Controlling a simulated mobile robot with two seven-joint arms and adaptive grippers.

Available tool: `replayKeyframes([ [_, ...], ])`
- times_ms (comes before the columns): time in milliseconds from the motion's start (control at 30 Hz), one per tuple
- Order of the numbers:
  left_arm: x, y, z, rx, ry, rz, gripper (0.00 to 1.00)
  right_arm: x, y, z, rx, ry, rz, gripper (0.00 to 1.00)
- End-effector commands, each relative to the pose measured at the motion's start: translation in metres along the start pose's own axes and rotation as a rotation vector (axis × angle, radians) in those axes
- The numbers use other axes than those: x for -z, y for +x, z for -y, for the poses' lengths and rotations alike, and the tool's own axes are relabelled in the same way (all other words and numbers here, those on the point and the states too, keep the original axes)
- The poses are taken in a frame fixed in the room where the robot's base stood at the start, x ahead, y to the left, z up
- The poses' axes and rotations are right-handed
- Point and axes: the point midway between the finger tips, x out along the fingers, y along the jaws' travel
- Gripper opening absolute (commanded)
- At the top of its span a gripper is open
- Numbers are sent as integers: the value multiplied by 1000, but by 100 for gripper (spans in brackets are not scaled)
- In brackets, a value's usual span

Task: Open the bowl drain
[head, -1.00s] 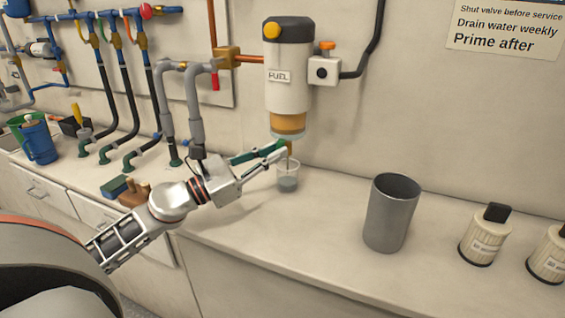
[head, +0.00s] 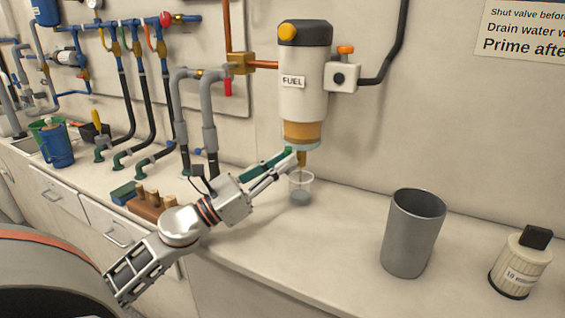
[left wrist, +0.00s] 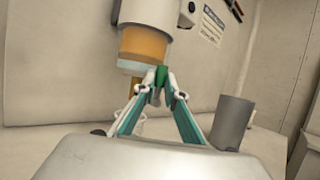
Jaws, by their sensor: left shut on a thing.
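The fuel filter (head: 304,85) hangs on the wall, white with a dark top and a yellow knob. Its amber bowl (head: 302,132) is at the bottom, and shows in the left wrist view (left wrist: 143,45). A brass drain stem (head: 302,160) points down beneath the bowl. My left gripper (head: 296,155) reaches in from the left just under the bowl. In the left wrist view its fingers (left wrist: 160,85) are closed on a small green drain piece (left wrist: 161,74). A clear cup (head: 300,188) with greyish liquid stands on the counter below. My right gripper is not in view.
A grey metal canister (head: 412,233) stands on the counter to the right, with a pleated filter (head: 520,263) beyond it. Grey pipes (head: 207,115) rise left of the filter. The counter between cup and canister is clear.

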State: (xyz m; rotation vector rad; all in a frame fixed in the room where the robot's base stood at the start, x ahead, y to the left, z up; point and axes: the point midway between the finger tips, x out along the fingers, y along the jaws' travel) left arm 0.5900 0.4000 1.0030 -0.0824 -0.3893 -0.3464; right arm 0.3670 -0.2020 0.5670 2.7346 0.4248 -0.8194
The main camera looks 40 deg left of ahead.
Motion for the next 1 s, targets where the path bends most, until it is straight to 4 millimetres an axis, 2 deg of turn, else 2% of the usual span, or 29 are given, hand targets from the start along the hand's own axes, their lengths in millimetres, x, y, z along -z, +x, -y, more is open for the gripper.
replayKeyframes([
  [367, 0, 0, 0, -1, 0, 0, 18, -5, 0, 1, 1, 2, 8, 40],
  [533, 0, -10, 0, -3, -4, 1, 18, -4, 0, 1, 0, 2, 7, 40],
  [667, 1, -30, -1, -5, -5, 0, 18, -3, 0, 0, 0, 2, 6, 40],
  [1000, 0, -96, -1, -5, -3, -1, 18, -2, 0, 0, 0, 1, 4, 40],
])
